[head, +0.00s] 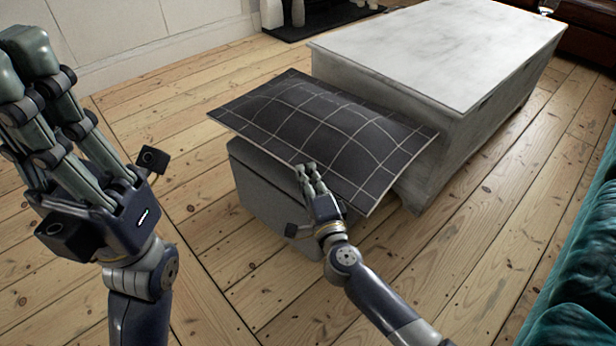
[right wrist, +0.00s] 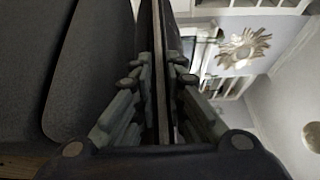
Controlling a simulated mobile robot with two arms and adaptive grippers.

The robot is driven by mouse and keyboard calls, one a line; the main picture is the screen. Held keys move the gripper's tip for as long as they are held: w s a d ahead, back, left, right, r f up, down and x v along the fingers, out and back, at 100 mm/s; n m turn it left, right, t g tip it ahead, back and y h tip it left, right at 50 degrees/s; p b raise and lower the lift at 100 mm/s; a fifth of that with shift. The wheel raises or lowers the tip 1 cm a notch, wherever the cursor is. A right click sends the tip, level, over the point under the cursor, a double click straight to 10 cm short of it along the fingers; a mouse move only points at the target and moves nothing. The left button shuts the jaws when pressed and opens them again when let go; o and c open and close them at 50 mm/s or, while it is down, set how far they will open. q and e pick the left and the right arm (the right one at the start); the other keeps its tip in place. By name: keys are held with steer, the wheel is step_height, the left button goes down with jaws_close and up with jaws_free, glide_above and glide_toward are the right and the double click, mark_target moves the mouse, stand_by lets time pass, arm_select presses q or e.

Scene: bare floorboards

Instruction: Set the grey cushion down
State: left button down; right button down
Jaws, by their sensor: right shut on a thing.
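The grey cushion (head: 318,127) is dark with a pale grid of lines. In the head view it lies roughly flat over a grey ottoman (head: 264,202), overhanging it on the right beside the pale chest. Whether its underside rests on the ottoman cannot be told. My right gripper (head: 308,172) is shut on the cushion's near edge. In the right wrist view, the fingers (right wrist: 161,90) press on both sides of the cushion's thin edge (right wrist: 158,50). My left gripper (head: 22,55) is raised at the left, away from the cushion, with its finger gap unclear.
A large whitish chest (head: 440,60) stands right behind the cushion. A teal upholstered piece (head: 580,275) is at the lower right. Bare floorboards (head: 460,255) are clear between them and also to the left of the ottoman. Pale vases (head: 272,12) stand at the back.

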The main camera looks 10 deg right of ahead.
steer(key=c, duration=1.6)
jaws_free()
steer(key=shift+f, duration=0.1)
steer(key=shift+c, duration=0.2)
